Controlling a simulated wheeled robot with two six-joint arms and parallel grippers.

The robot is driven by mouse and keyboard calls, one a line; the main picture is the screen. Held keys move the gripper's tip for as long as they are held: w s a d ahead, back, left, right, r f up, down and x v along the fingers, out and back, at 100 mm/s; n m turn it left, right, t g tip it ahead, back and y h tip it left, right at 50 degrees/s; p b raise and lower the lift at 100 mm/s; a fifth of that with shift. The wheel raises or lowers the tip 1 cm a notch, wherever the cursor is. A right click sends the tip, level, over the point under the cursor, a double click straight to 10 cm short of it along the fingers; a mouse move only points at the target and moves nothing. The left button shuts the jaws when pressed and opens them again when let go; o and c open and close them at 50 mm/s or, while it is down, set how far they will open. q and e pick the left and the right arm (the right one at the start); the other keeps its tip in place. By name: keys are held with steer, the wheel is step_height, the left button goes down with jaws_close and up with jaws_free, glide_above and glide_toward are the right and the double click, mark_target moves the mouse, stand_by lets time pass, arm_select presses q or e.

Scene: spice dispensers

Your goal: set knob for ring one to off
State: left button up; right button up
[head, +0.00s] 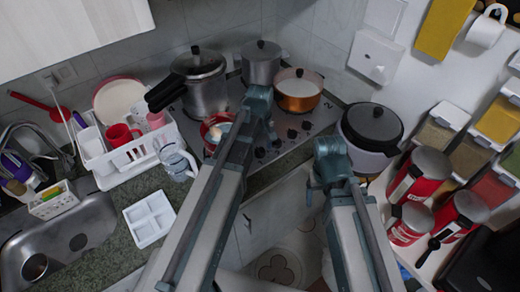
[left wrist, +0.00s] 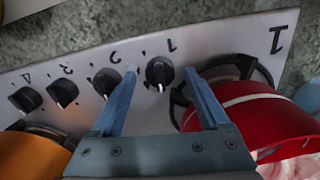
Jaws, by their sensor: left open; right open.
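The knob for ring one (left wrist: 159,72) is black and sits by a printed "1" on the steel stove panel. Its raised grip stands roughly upright in the left wrist view. My left gripper (left wrist: 160,73) is open, with one finger on each side of the knob; I cannot tell whether they touch it. In the head view my left gripper (head: 268,128) is over the front of the stove (head: 330,108), and its arm hides part of the panel. My right gripper (head: 314,193) is open and empty, in front of the counter.
Other knobs (left wrist: 62,92) line the panel. A red pot (left wrist: 262,118) is close beside my left fingers, and an orange pot (left wrist: 35,155) is on the other side. A dark-lidded cooker (head: 373,125) and red canisters (head: 420,172) stand at right. A dish rack (head: 130,150) stands left.

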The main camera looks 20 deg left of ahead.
mark_target(260, 149)
arm_select(q)
jaws_close()
steer(key=shift+n, duration=0.7)
jaws_free()
steer(key=shift+r, duration=0.1)
step_height(260, 149, up, 14)
steer(key=p, duration=1.3)
steer(key=shift+p, duration=0.4)
